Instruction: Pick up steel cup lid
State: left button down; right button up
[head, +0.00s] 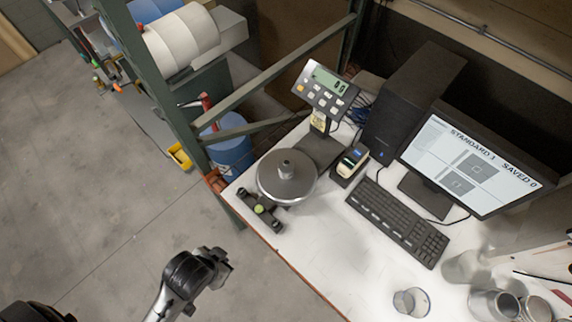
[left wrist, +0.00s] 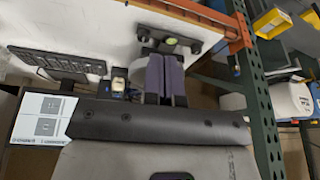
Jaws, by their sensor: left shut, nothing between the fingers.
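A round steel disc (head: 287,178) sits on the bench scale at the left end of the white table in the head view. A small steel knob-like piece (head: 286,167) stands at its middle; I cannot tell whether this is the cup lid or part of it. My left gripper (head: 224,262) is in front of the table's left edge, apart from the disc. In the left wrist view its two purple fingers (left wrist: 165,76) are shut together and empty. My right gripper is out of view.
A black bracket with a green spot (head: 260,209) lies by the disc. A keyboard (head: 397,220), monitor (head: 470,165) and small label device (head: 351,162) stand to the right. A glass (head: 411,302) and steel cups (head: 494,305) are at lower right. A green rack post (head: 165,100) rises behind.

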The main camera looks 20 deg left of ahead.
pick_arm(q)
jog(key=c, duration=1.8)
grip_release()
jog(key=o, duration=1.6)
jog(key=shift+o, duration=0.2)
